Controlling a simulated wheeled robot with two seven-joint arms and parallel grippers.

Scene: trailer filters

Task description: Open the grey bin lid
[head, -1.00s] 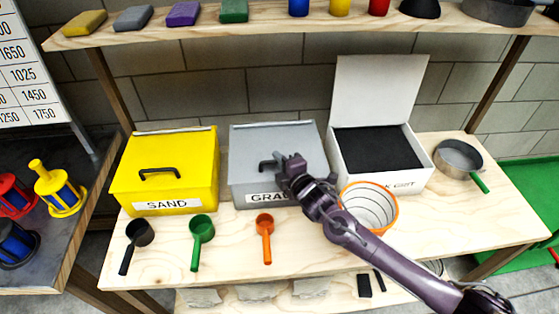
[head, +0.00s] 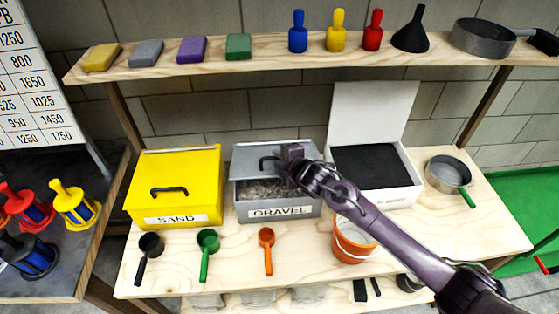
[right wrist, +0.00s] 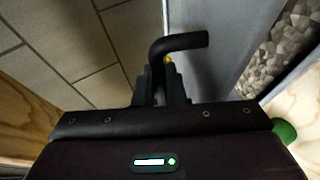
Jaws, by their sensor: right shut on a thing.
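The grey bin (head: 279,208) labelled GRAVEL stands on the wooden bench between the yellow bin and the white bin. Its grey lid (head: 247,152) is tilted partly up, with gravel (head: 260,189) showing beneath it. My right gripper (head: 282,160) is shut on the black lid handle (head: 266,163). In the right wrist view the fingers (right wrist: 161,88) close around one leg of the bent handle (right wrist: 180,42), with gravel (right wrist: 287,48) to the right. My left gripper is not in view.
The yellow SAND bin (head: 180,205) is shut, to the left. The white bin (head: 392,190) stands open on the right. Black, green and orange scoops (head: 267,250) lie in front, and an orange bucket (head: 352,245) stands near my right forearm. A shelf (head: 268,60) runs above.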

